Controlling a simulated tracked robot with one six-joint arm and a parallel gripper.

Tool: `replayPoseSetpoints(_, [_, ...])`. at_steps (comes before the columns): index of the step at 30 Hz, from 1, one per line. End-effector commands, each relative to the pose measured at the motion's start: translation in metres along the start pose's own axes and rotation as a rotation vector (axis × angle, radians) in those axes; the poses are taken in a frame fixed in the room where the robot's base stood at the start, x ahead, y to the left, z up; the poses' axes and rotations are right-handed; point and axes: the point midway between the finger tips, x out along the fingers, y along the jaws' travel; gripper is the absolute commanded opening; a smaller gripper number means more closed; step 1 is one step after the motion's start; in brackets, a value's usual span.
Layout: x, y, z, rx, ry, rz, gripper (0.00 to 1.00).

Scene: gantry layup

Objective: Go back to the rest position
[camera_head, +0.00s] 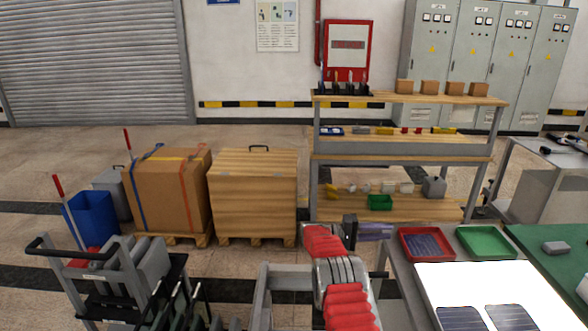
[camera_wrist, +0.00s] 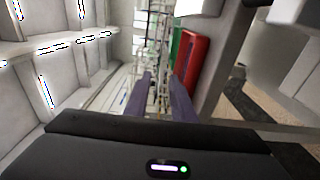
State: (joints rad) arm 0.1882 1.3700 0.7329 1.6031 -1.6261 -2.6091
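My gripper (camera_head: 376,232) shows in the head view at the end of my red-sleeved arm, left of the red tray (camera_head: 405,256). In the wrist view its two purple fingers (camera_wrist: 160,80) stand apart with an empty gap between them, so it is open and holds nothing. The red tray also shows in the wrist view (camera_wrist: 190,65), just right of the fingers. In the head view, dark flat pieces lie in this tray.
A green tray (camera_head: 487,242) sits right of the red one. A bright white panel (camera_head: 480,283) with two dark cells (camera_head: 460,318) lies in front. A wooden shelf bench (camera_head: 400,158) stands behind. Crates (camera_head: 253,195) and a cart (camera_head: 110,265) are at left.

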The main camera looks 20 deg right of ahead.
Motion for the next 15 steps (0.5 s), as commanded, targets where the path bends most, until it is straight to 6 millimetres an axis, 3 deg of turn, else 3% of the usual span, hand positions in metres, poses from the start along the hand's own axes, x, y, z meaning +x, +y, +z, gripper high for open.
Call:
replayPoseSetpoints(7, [-0.003,0.017,-0.011,0.046,0.047,0.000,0.23])
replayPoseSetpoints(15, [-0.017,0.076,-0.050,0.211,0.230,-0.013,0.23])
